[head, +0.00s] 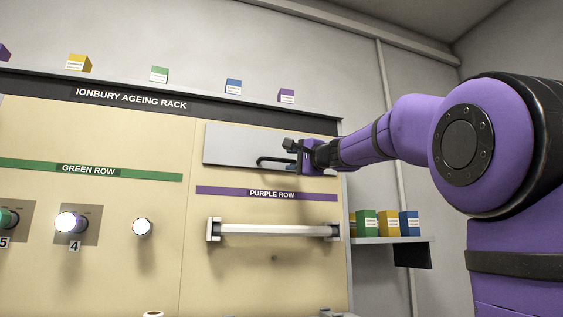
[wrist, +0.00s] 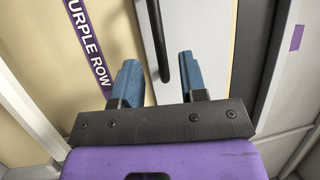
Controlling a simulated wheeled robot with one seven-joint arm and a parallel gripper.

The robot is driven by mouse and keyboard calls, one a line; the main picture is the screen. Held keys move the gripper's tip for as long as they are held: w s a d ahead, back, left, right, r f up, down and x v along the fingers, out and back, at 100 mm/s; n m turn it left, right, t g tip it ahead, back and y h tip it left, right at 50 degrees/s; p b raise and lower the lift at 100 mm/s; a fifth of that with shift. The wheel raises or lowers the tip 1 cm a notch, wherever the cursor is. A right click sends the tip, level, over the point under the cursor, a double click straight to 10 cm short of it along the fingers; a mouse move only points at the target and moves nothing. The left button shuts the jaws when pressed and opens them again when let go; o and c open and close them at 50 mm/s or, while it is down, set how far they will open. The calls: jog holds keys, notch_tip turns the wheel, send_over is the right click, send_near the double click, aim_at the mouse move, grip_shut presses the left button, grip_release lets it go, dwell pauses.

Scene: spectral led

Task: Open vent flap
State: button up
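The vent flap is a flat grey panel (head: 235,145) at the upper right of the rack, above the purple label strip. It appears shut against the rack. A black bar handle (head: 272,159) sits low on its right part. My gripper (head: 290,158) is at the handle's right end in the head view and hides part of it. In the wrist view my gripper (wrist: 158,75) is open, its two blue fingers apart. The handle (wrist: 158,40) runs between them, with a gap visible on each side. I cannot tell how deep the handle sits between the fingers. The panel (wrist: 200,30) lies behind.
Below the flap are the purple row label (head: 270,194) and a long white tube (head: 275,230) in end holders. Coloured boxes (head: 388,223) stand on a side shelf (head: 400,240) at the right. Small boxes line the rack top. Lit round lamps (head: 70,222) are at the left.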

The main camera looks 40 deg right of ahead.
aim_at(283, 160)
jog(key=shift+x, duration=2.65)
jog(key=shift+c, duration=0.2)
grip_shut()
